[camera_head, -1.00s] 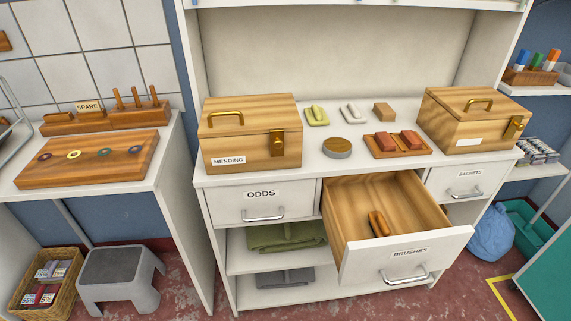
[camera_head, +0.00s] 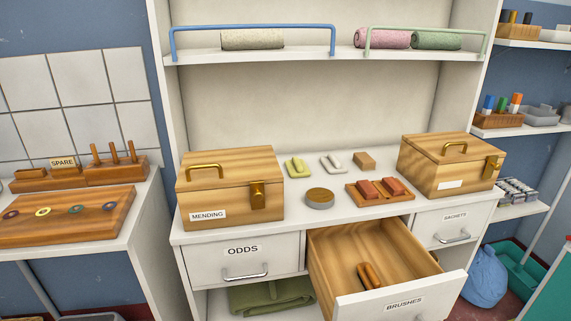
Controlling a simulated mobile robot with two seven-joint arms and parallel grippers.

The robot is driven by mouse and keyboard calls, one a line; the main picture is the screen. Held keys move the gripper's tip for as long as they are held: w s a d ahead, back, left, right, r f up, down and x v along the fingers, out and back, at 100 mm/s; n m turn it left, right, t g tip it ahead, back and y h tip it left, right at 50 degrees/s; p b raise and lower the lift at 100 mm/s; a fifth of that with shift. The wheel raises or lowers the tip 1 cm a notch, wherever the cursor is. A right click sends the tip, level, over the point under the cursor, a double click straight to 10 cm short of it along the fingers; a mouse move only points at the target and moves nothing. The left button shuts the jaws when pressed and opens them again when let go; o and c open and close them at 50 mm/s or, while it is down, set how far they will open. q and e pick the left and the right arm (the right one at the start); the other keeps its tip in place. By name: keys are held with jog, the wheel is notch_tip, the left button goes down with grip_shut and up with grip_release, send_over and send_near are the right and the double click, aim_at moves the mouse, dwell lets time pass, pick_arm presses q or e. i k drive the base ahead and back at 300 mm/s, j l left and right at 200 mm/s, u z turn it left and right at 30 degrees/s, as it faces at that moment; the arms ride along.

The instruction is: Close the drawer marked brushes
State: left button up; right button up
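The drawer marked brushes (camera_head: 402,298) is pulled far out of the white cabinet, in the lower middle of the head view. Its front carries the label BRUSHES and a metal handle that is partly cut off by the bottom edge of the picture. Inside the drawer lies a brown wooden brush (camera_head: 369,276). Neither of my grippers shows in the view.
The ODDS drawer (camera_head: 245,261) on the left and the SACHETS drawer (camera_head: 446,228) on the right are shut. On the counter stand the MENDING box (camera_head: 229,187), another wooden box (camera_head: 450,165) and small items. A blue bag (camera_head: 485,277) lies at the right.

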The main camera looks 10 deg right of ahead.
aim_at(416, 288)
jog(key=z, duration=1.1)
jog(key=i+l, duration=0.1)
jog(key=i, duration=0.25)
jog(key=u, duration=0.05)
